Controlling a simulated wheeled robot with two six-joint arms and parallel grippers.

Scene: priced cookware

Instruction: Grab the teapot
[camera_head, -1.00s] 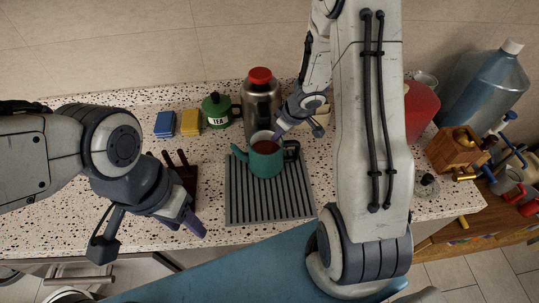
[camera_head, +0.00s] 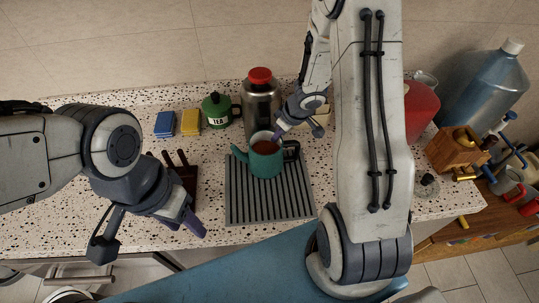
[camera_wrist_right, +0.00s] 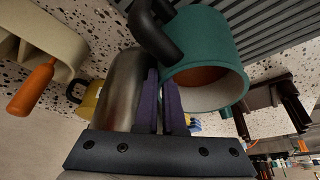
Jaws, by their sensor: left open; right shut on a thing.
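The teal teapot (camera_head: 265,162) stands on a grey ridged mat (camera_head: 272,207) on the counter. Its spout points left, its black handle is to the right, and its open top shows brown inside. My right gripper (camera_head: 278,136) reaches down to its rim from the back right and is shut on the rim. In the right wrist view the purple fingers (camera_wrist_right: 164,92) are close together at the edge of the teapot (camera_wrist_right: 215,40); their exact contact is partly hidden. My left gripper (camera_head: 190,222) is open and empty over the counter's front edge, left of the mat.
Blue (camera_head: 165,125) and yellow (camera_head: 190,122) sponges lie further left. A dark rack (camera_head: 183,175) is beside my left gripper. A wooden block (camera_head: 455,150) stands at right.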

